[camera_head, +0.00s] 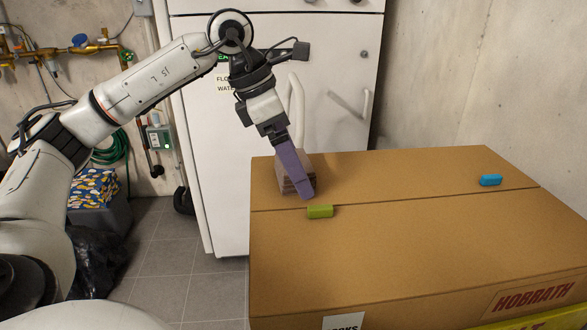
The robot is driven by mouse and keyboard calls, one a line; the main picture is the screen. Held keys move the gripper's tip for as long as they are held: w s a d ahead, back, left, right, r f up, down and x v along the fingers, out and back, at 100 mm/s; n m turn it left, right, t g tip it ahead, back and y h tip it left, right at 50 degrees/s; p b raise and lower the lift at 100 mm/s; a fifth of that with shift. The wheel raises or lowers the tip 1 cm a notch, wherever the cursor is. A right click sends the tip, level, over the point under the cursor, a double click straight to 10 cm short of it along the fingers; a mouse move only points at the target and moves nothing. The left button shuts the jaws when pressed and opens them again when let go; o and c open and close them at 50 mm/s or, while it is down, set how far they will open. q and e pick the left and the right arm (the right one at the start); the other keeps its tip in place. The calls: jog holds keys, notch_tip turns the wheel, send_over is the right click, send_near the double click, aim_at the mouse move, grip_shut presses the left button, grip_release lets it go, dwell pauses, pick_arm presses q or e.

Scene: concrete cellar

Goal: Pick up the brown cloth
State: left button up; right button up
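The brown cloth (310,166) looks like a compact, folded stack near the far left edge of the large cardboard box (410,250). My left gripper (302,190) reaches down over it from the upper left. A long purple finger lies across the front of the cloth and hides its middle; the cloth shows on both sides of it. The other finger is hidden, so I cannot tell whether the gripper is closed on the cloth. The cloth seems to rest on the box top. My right gripper is out of view.
A green block (320,211) lies just in front of the left fingertip. A blue block (490,180) lies at the box's far right. The middle of the box top is clear. A white refrigerator (225,180) stands close behind the box.

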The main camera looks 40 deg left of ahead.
pick_arm(q)
jog(key=c, duration=1.1)
notch_tip(320, 180, up, 10)
jog(key=shift+r+p, duration=0.1)
jog(key=shift+p, duration=0.4)
jog(key=shift+o, duration=0.9)
jog(key=shift+c, duration=0.5)
